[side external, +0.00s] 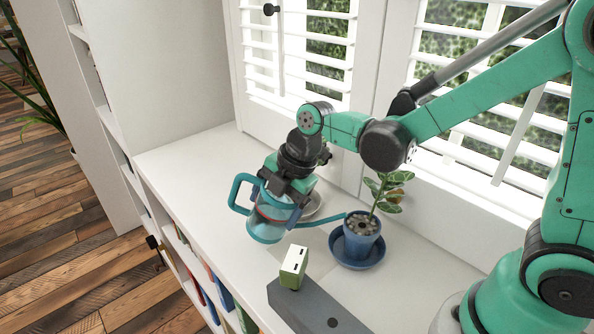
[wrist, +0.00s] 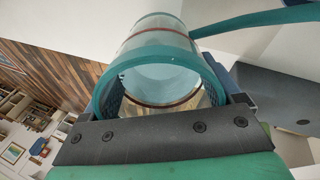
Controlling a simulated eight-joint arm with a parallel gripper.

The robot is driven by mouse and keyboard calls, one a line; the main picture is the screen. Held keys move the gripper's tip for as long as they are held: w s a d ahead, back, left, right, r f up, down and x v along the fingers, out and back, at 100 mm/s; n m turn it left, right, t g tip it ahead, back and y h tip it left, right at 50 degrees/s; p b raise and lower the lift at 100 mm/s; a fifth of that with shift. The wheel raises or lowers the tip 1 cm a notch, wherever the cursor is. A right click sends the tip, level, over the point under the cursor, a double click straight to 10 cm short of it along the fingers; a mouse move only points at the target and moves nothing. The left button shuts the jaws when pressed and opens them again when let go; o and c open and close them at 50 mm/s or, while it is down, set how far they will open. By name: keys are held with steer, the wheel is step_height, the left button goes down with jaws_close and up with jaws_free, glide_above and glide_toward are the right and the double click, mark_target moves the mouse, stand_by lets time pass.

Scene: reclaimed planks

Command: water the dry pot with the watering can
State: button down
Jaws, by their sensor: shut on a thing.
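The watering can (side external: 268,222) has a clear body with teal rims, a teal loop handle on its left and a long thin teal spout. My gripper (side external: 283,193) is shut on the can's body from above. The spout runs right, its tip by the left rim of a blue pot (side external: 360,245); I cannot tell if they touch. The pot holds a small leafy plant and pale, dry-looking soil. It stands on a blue saucer (side external: 356,262). In the wrist view, the can's round opening (wrist: 160,85) lies between my fingers and the spout (wrist: 262,18) leaves at upper right. No pouring water shows.
A long grey block (side external: 318,312) lies at the front, with a small green and pale box (side external: 293,267) at its left end. A pale round dish (side external: 313,205) is partly hidden behind my gripper. Shuttered windows stand behind. The white top (side external: 190,160) is clear at left.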

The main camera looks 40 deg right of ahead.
mark_target(257, 197)
steer(key=shift+s+r, duration=0.1)
steer(key=shift+r, duration=0.1)
steer(key=shift+s+d+r, duration=0.15)
steer(key=shift+r, duration=0.2)
steer(key=shift+s+d+r+t+y, duration=0.1)
steer(key=shift+s+r+t+y, duration=0.05)
steer(key=shift+r+t+y, duration=0.2)
stand_by(0.6)
steer(key=shift+w+a+f+g+h, duration=0.4)
steer(key=shift+w+f+g, duration=0.1)
steer(key=shift+f, duration=0.1)
steer(key=shift+w+a+f+g+h, duration=0.35)
steer(key=shift+w+f+g, duration=0.1)
steer(key=shift+f, duration=0.1)
steer(key=shift+w+a+f+g+h, duration=0.1)
steer(key=shift+w+a+g+h, duration=0.2)
steer(key=shift+g+h, duration=0.2)
steer(key=shift+w+a+f+g+h, duration=0.15)
steer(key=shift+w+g+h, duration=0.2)
steer(key=shift+g, duration=0.25)
steer(key=shift+r, duration=0.1)
